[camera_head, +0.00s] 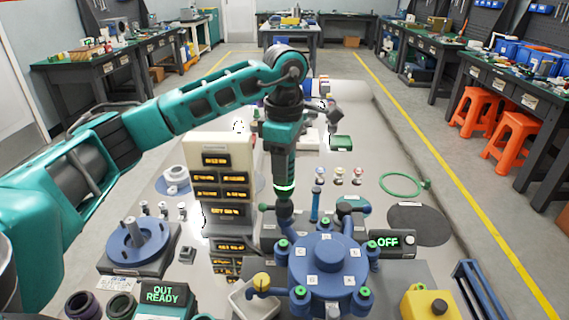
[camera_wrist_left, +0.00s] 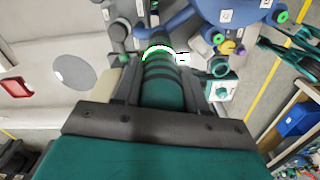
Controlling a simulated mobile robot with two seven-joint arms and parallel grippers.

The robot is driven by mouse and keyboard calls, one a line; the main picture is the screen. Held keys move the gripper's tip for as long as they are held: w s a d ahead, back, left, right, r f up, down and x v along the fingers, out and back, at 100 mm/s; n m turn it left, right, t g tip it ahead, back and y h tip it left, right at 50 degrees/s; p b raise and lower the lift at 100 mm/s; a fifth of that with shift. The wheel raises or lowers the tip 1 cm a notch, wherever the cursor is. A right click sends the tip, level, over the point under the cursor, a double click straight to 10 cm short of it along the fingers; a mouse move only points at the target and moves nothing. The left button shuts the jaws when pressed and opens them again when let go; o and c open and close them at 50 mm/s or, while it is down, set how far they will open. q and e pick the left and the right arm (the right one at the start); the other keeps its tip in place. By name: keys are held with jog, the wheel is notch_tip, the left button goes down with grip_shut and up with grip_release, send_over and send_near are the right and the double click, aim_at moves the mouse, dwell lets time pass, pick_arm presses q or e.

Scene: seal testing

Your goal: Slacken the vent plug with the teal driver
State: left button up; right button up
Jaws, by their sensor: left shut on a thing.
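My left gripper (camera_head: 281,158) points down and is shut on the teal driver (camera_head: 284,179), which has a bright green glowing ring. In the left wrist view the banded teal driver (camera_wrist_left: 162,85) sits between the two dark fingers of the left gripper (camera_wrist_left: 158,92). The driver's lower end is just behind the blue round housing (camera_head: 325,260), near its rear left lobe. I cannot tell whether its tip touches anything. I cannot pick out the vent plug for sure; the driver may hide it. My right gripper is not in view.
A stack of lit displays (camera_head: 225,185) stands close left of the driver. A blue flanged fixture (camera_head: 136,240) is at left. An "OFF" display (camera_head: 392,242), a yellow box (camera_head: 430,304) and a green ring (camera_head: 401,185) are at right. Small coloured-top parts stand behind the housing.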

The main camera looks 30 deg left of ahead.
pick_arm(q)
jog(key=shift+w+r+p, duration=0.1)
jog(key=shift+r+p, duration=1.25)
jog(key=shift+r, duration=2.1)
